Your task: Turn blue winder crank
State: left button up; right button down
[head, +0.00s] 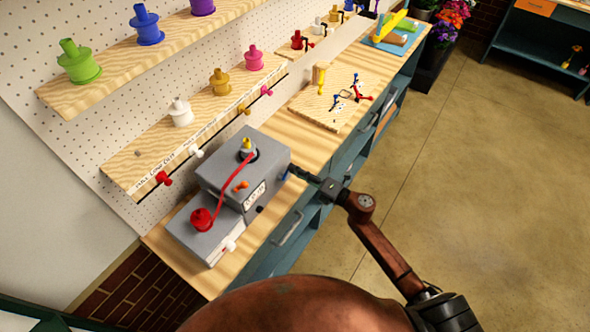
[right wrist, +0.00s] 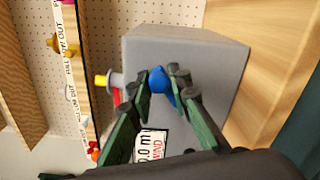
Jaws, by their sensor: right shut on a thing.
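The winder is a grey box (head: 240,170) on the wooden bench, with a label on its front that partly reads "0 m" and "WIND" in the right wrist view. A red ribbon (head: 232,186) runs from a red spool (head: 202,220) up to a yellow spool (head: 247,146) on the box. My right gripper (head: 288,173) is at the box's right side. In the right wrist view the blue crank knob (right wrist: 158,82) sits between its two dark green fingers, which are shut on it. The rest of the crank is hidden. My left gripper is out of view.
Shelves on the pegboard hold several colored spools, with red (head: 163,178) and white (head: 196,152) pull knobs along the lower shelf edge. A wooden board (head: 330,100) with small tools lies further along the bench. The floor to the right is clear.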

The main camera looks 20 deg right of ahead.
jog(key=m, duration=0.2)
jog(key=f+m+p, duration=0.1)
jog(key=m+p, duration=0.1)
jog(key=m, duration=0.1)
jog(key=shift+w+d+f+m, duration=0.2)
jog(key=shift+w+f+m, duration=0.05)
jog(key=shift+m, duration=0.05)
jog(key=m, duration=0.1)
jog(key=f+m+p, duration=0.1)
jog(key=m, duration=0.1)
jog(key=shift+f, duration=0.1)
jog(key=shift+f+m+p, duration=0.3)
jog(key=shift+m+p, duration=0.05)
jog(key=shift+m, duration=0.6)
jog(key=shift+f+m+p, duration=0.25)
jog(key=shift+m+p, duration=0.05)
jog(key=shift+m, duration=0.65)
jog(key=c, duration=2.2)
grip_release()
jog(key=o, duration=0.4)
jog(key=shift+f, duration=0.25)
jog(key=shift+s+d, duration=0.1)
jog(key=shift+s, duration=0.1)
jog(key=v, duration=1.1)
jog(key=shift+s+d, duration=0.25)
jog(key=shift+s, duration=0.05)
